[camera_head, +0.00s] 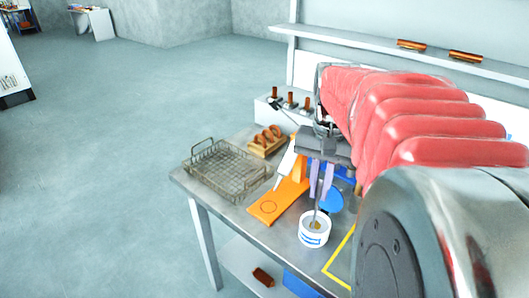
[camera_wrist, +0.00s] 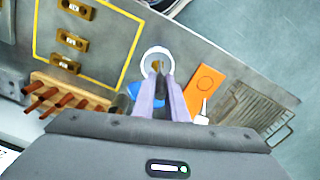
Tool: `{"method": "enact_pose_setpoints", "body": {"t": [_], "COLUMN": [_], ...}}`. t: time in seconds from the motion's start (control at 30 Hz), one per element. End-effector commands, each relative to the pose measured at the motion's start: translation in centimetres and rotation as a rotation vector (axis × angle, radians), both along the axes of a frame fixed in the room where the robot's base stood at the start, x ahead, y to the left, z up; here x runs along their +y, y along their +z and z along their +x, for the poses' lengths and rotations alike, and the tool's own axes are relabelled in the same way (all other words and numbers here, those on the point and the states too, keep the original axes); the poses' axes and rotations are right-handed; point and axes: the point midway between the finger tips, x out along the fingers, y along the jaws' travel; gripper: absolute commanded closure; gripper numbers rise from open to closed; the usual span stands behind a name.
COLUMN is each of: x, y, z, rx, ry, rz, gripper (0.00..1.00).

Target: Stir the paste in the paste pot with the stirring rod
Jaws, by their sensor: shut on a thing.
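The paste pot (camera_head: 312,240) is a small white cup with a blue marking, standing upright on the metal table. In the wrist view its white rim (camera_wrist: 144,57) shows just ahead of my fingertips, with brownish paste inside. My gripper (camera_head: 319,190) is above the pot, its two pale lilac fingers pointing down. It is shut on the thin grey stirring rod (camera_head: 317,210), which runs down from the fingers into the pot. The rod's lower end is hidden inside the pot. In the wrist view my gripper (camera_wrist: 160,82) hides most of the rod.
A wire basket (camera_head: 225,170) stands at the table's left. An orange board (camera_head: 268,208) and a blue disc (camera_head: 331,203) lie close to the pot. A wooden rack (camera_head: 268,143) stands behind. Yellow tape (camera_wrist: 126,62) outlines an area with several small brown blocks.

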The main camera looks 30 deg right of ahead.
Motion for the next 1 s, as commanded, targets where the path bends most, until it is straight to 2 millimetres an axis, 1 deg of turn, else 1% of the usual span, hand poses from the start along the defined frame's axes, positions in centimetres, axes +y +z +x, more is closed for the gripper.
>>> {"method": "enact_pose_setpoints", "body": {"t": [0.3, 0.63, 1.0], "x": [-0.8, -0.9, -2.1], "y": [0.0, 0.0, 0.0], "z": [-0.9, -0.9, -0.9], "rx": [0.0, 0.0, 0.0], "ry": [-0.001, -0.001, -0.001], "rz": [0.0, 0.0, 0.0], "gripper": [1.0, 1.0, 1.0]}}
